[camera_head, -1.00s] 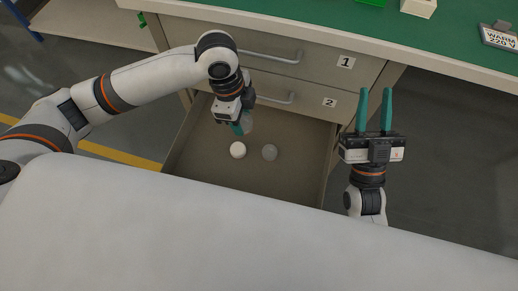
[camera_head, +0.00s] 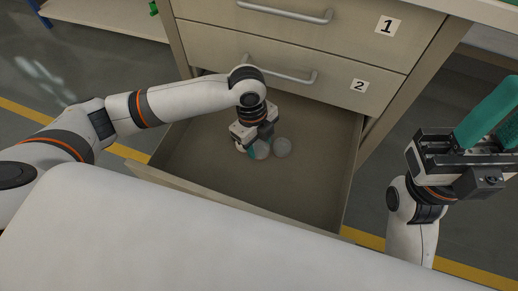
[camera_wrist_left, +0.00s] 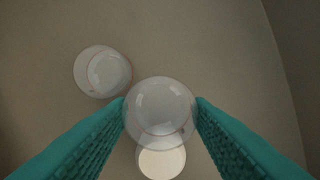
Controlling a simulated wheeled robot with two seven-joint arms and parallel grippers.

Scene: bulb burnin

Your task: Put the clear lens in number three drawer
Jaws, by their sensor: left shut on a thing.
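My left gripper (camera_head: 259,147) is inside the open drawer (camera_head: 318,198), shut on a clear lens (camera_wrist_left: 161,106). This lens also shows in the head view (camera_head: 262,151), low in the drawer; I cannot tell whether it touches the floor. A second clear lens (camera_head: 282,147) lies just to its right on the drawer floor and shows in the wrist view (camera_wrist_left: 102,72). A white lens (camera_wrist_left: 161,162) is close by, mostly hidden behind my gripper in the head view. The open drawer is below drawer 2; its own label is not visible. My right gripper (camera_head: 500,118) is open and empty, outside the drawer.
Drawers 1 (camera_head: 330,30) and 2 (camera_head: 300,72) are closed above, with bar handles sticking out over the open drawer. The drawer floor on the right is bare. A yellow floor line (camera_head: 455,270) runs below.

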